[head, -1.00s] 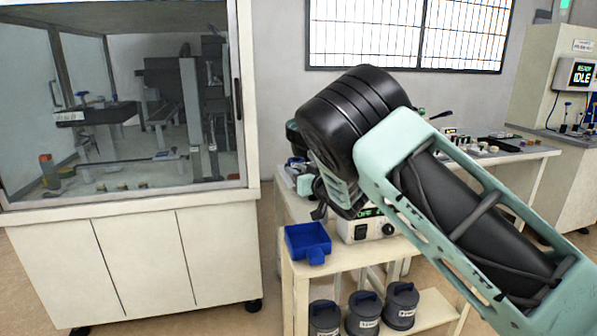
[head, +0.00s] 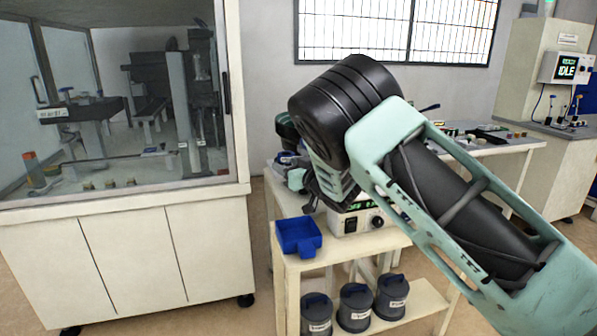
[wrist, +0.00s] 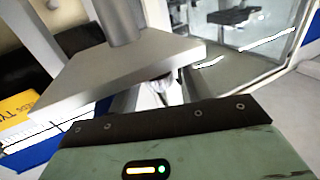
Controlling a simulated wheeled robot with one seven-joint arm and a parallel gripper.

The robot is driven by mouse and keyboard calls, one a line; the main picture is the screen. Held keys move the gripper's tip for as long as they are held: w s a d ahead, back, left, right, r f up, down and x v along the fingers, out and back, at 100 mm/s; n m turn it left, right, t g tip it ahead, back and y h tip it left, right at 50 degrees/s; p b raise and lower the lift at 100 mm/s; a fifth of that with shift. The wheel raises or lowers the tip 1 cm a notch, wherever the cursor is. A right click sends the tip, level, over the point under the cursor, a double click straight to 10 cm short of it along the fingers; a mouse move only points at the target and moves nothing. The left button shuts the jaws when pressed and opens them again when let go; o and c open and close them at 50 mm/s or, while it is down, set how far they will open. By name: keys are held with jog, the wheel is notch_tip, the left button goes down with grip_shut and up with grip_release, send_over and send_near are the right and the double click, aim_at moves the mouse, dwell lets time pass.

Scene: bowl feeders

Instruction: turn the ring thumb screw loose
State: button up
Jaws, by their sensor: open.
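I cannot make out the ring thumb screw in either view. In the wrist view my gripper (wrist: 160,88) is open, with its two fingers partly hidden behind a grey metal plate (wrist: 125,75). A round grey post (wrist: 118,20) stands on that plate. A small pale shape shows between the fingers, too blurred to name. In the head view my arm hides the gripper and most of what lies behind it. A control box with a green display and a black knob (head: 377,222) shows below my arm on the cream cart (head: 290,272).
A blue tray (head: 299,236) sits at the cart's front left corner. Several grey canisters (head: 354,308) stand on the lower shelf. A glazed cabinet (head: 120,240) stands left, with a floor gap before the cart. A bench (head: 500,148) with small parts runs behind.

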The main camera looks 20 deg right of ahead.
jog(key=v, duration=1.7)
jog(key=shift+b, duration=0.3)
jog(key=shift+s, duration=0.1)
jog(key=shift+a, duration=0.1)
